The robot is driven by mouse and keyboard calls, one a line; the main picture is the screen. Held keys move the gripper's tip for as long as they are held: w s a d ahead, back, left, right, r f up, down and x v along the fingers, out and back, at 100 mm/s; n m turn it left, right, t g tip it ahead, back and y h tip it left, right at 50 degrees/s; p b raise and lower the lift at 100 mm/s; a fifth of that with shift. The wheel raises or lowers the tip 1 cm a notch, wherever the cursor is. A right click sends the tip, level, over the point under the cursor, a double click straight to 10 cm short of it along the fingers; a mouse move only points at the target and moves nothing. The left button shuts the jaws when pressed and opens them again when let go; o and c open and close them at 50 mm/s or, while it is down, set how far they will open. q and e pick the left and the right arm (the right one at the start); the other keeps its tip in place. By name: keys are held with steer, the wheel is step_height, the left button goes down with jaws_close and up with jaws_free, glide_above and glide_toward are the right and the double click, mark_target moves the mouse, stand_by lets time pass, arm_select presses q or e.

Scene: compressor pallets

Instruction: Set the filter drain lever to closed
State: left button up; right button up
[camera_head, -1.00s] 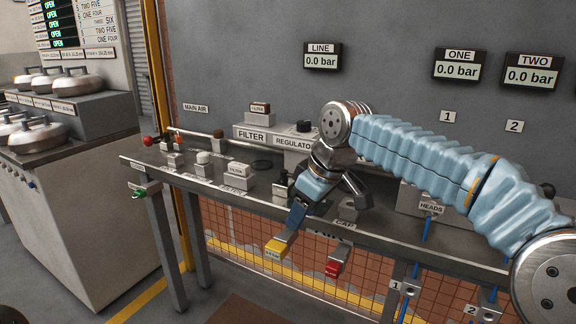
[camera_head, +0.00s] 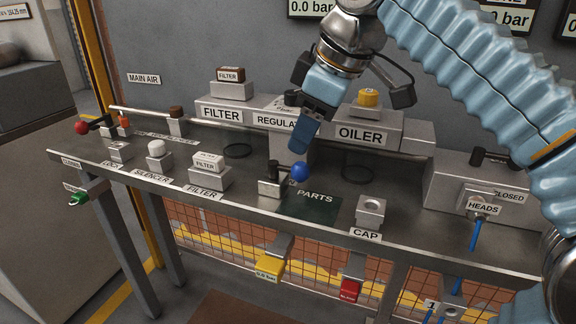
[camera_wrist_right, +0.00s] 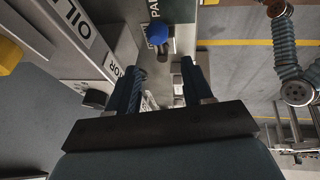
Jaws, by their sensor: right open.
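A short lever with a blue ball knob (camera_head: 300,172) stands on a small metal valve block (camera_head: 270,188) on the bench, beside the PARTS mat. No drain label is readable on it, so I cannot tell for sure that it is the filter drain lever. My right gripper (camera_head: 303,140) points down just above the blue knob, apart from it. In the right wrist view its two dark blue fingers (camera_wrist_right: 160,88) are spread with nothing between them. The blue knob (camera_wrist_right: 157,36) shows beyond the tips. My left gripper is not in view.
The FILTER block (camera_head: 222,113), regulator and OILER block (camera_head: 360,133) stand behind the gripper. A small filter block (camera_head: 208,178) and silencer (camera_head: 157,152) are left, the cap block (camera_head: 370,210) right. A red-knobbed lever (camera_head: 82,127) sits at far left.

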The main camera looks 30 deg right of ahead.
mark_target(288, 167)
steer(key=b+x, duration=0.1)
steer(key=x, duration=0.7)
steer(key=shift+w+f+b, duration=0.1)
steer(key=shift+f+b, duration=0.15)
steer(key=shift+b, duration=0.05)
jaws_close()
steer(key=shift+a, duration=0.1)
